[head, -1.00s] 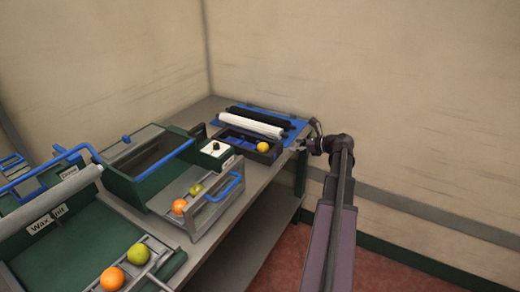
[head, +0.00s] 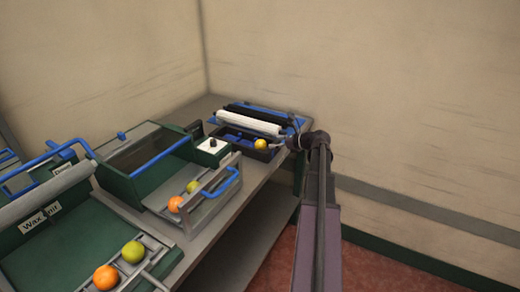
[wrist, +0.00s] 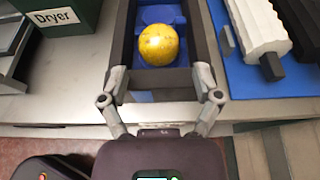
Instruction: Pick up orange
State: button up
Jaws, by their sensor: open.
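A yellow-orange orange (head: 260,144) lies in a dark tray with a blue floor at the far end of the bench. In the wrist view the orange (wrist: 159,45) sits between the walls of the dark tray (wrist: 198,30), just beyond my fingertips. My gripper (wrist: 160,78) is open and empty, its two fingers spread wide near the tray's near end wall, in line with the orange. In the head view my gripper (head: 290,142) is small and dark, just right of the orange.
A white roller (head: 248,122) and a black roller lie behind the tray on a blue base. Nearer stand a green dryer box (head: 120,180) and a wax unit (head: 40,235), each with fruit in an outlet tray. Wall lies behind.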

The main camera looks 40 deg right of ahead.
aim_at(264, 142)
jog(key=shift+w+a+f, duration=0.15)
jog(key=shift+w, duration=0.15)
jog(key=shift+b+x, duration=0.95)
jog(key=shift+x, duration=1.65)
jog(key=shift+a, duration=0.1)
jog(key=c, duration=0.8)
jog(key=shift+c, duration=0.2)
notch_tip(264, 142, up, 10)
jog(key=p, duration=1)
